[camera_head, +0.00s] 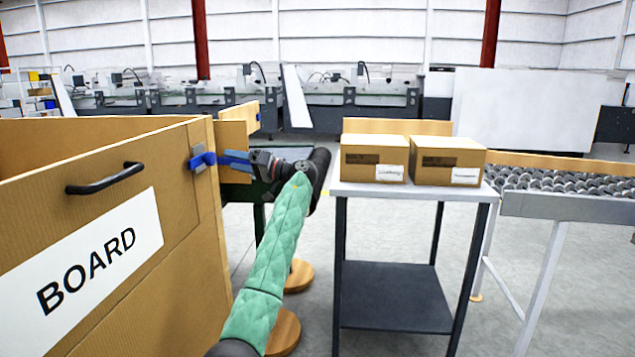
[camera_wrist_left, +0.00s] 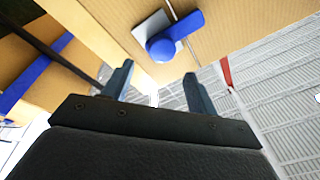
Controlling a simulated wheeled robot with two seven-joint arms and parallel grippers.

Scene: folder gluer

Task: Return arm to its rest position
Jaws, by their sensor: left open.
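My left arm, in a green quilted sleeve, reaches up the middle of the head view. Its gripper (camera_head: 232,160) points left at the blue latch (camera_head: 202,160) on the corner of a large brown crate (camera_head: 185,230) marked BOARD. In the left wrist view the two fingers of the gripper (camera_wrist_left: 160,76) stand apart with nothing between them. The blue latch (camera_wrist_left: 182,32) with its round knob and grey plate lies just beyond the fingertips; I cannot tell if they touch it. My right gripper is not in view.
A small table (camera_head: 390,189) right of my arm bears two cardboard boxes (camera_head: 373,158) (camera_head: 447,160). A roller conveyor (camera_head: 570,206) stands at the far right. Machines (camera_head: 350,105) line the back. Grey floor shows between the arm and the table.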

